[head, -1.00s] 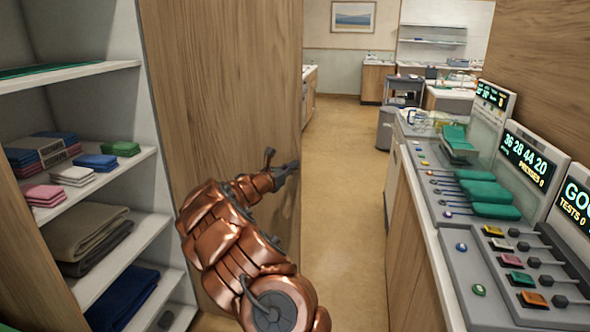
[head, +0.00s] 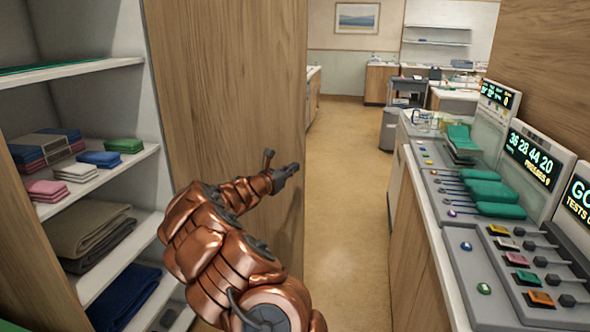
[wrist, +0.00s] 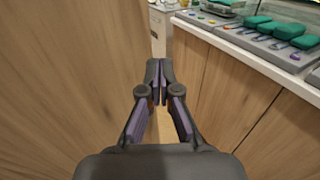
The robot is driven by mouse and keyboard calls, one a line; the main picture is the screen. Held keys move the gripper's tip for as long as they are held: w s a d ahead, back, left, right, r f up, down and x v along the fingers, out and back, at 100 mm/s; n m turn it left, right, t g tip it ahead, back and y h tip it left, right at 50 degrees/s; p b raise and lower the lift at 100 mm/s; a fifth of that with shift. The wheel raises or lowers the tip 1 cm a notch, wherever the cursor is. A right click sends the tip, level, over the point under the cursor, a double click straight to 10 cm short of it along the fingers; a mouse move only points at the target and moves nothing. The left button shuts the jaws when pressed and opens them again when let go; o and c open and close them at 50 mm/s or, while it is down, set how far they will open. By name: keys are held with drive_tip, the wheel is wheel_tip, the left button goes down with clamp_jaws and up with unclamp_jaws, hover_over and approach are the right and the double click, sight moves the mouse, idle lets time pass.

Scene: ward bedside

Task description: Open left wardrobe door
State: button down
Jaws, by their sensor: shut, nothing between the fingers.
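A wooden wardrobe door (head: 215,90) stands swung out in the middle of the head view, beside the open wardrobe shelves (head: 95,175). In the wrist view a wooden panel, the door (wrist: 70,80), fills the left side. My gripper (head: 294,168) is near the door's free edge in the head view, in front of its face. In the wrist view my gripper (wrist: 160,68) is shut with its fingertips together and nothing between them. I cannot tell whether it touches the door. No handle shows clearly.
The shelves hold folded cloths (head: 90,230) and small packs (head: 100,158). A counter (head: 425,260) with button panels and displays (head: 530,155) runs along the right. The floor aisle (head: 345,180) between door and counter is clear. A grey bin (head: 388,130) stands farther back.

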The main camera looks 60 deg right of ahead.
drive_tip(key=s+a+b, duration=0.2)
drive_tip(key=a, duration=0.8)
drive_tip(key=shift+a, duration=0.2)
drive_tip(key=shift+r, duration=0.1)
drive_tip(key=s+a+r+m+g+y, duration=0.1)
drive_tip(key=s+a+r+m+y, duration=0.1)
drive_tip(key=s+a+m, duration=0.3)
drive_tip(key=s+a+r+m+g+y, duration=0.1)
drive_tip(key=s+a+r+m+y, duration=0.1)
drive_tip(key=a+m, duration=0.5)
drive_tip(key=s+a+f+m+t+y, duration=0.1)
drive_tip(key=s+a+f+y, duration=0.2)
drive_tip(key=a, duration=1.1)
drive_tip(key=s+a+f+m+t+y+p, duration=0.1)
drive_tip(key=s+a+f+y, duration=0.2)
drive_tip(key=a, duration=1.2)
drive_tip(key=s+a+f+m+t+y, duration=0.1)
drive_tip(key=a+f+y, duration=0.6)
drive_tip(key=a, duration=0.7)
drive_tip(key=shift+s+a+m+t+y+p, duration=0.3)
drive_tip(key=shift+s+t, duration=0.3)
drive_tip(key=shift+s, duration=0.35)
